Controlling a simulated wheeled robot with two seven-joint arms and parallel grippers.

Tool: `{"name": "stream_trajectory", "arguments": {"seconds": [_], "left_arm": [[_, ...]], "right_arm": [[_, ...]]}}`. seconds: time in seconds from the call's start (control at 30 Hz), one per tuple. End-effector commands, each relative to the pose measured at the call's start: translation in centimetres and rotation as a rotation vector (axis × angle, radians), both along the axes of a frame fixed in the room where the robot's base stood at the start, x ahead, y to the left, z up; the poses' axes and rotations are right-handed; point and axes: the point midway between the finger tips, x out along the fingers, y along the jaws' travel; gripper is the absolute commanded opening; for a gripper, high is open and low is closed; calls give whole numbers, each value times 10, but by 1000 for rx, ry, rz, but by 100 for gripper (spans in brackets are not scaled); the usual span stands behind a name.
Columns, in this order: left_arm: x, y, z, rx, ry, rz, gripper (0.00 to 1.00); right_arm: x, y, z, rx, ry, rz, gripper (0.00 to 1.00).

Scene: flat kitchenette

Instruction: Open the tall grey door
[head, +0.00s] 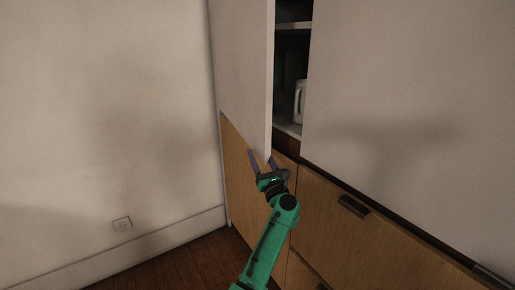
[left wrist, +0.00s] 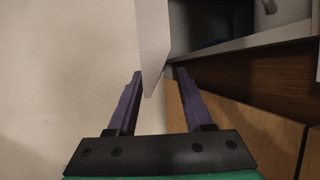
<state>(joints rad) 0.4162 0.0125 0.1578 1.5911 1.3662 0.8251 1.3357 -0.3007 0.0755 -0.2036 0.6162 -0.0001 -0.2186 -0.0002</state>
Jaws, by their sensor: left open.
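The tall grey door (head: 243,70) stands partly open at the left of the cupboard, with a dark gap along its right edge. My left gripper (head: 261,155) is at the door's lower free corner, with its fingers spread. In the left wrist view the door's lower end (left wrist: 153,35) appears between the two fingertips (left wrist: 160,73), with space on both sides. I cannot tell whether the tips overlap the door or stop just short of it. Nothing is gripped. My right gripper is not in view.
Inside the gap are shelves (head: 292,27) and a white mug (head: 300,100). Another grey panel (head: 410,100) is on the right. Wooden fronts (head: 345,235) with a dark handle (head: 354,206) lie below. A plain wall (head: 100,100) bounds the left side.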

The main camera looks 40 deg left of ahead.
Motion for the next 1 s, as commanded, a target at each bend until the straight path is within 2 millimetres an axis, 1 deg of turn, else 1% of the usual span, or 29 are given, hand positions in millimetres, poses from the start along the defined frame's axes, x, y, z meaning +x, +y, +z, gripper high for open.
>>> {"name": "stream_trajectory", "arguments": {"seconds": [0.03, 0.13, 0.23, 0.4, 0.43, 0.47, 0.5, 0.53, 0.57, 1.0], "left_arm": [[5, 7, 5, 3, 1, 0, 51], [10, 16, 8, 2, 2, -1, 51], [11, 20, 9, 1, 1, -1, 51], [11, 20, 8, 1, 1, -1, 51], [11, 20, 8, 1, 1, -1, 47], [11, 20, 8, 1, 2, -1, 35], [11, 19, 8, 1, 2, -1, 20], [11, 19, 8, 1, 2, -1, 9], [11, 19, 8, 1, 2, -1, 0], [11, 19, 8, 1, 2, -1, 0]], "right_arm": [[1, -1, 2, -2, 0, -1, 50], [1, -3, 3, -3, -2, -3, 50], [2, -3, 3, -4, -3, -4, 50], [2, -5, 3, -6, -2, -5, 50], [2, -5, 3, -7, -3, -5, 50], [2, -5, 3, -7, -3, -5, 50], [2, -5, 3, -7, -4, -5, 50], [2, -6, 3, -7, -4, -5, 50], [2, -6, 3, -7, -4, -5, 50], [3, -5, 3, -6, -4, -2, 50]]}}
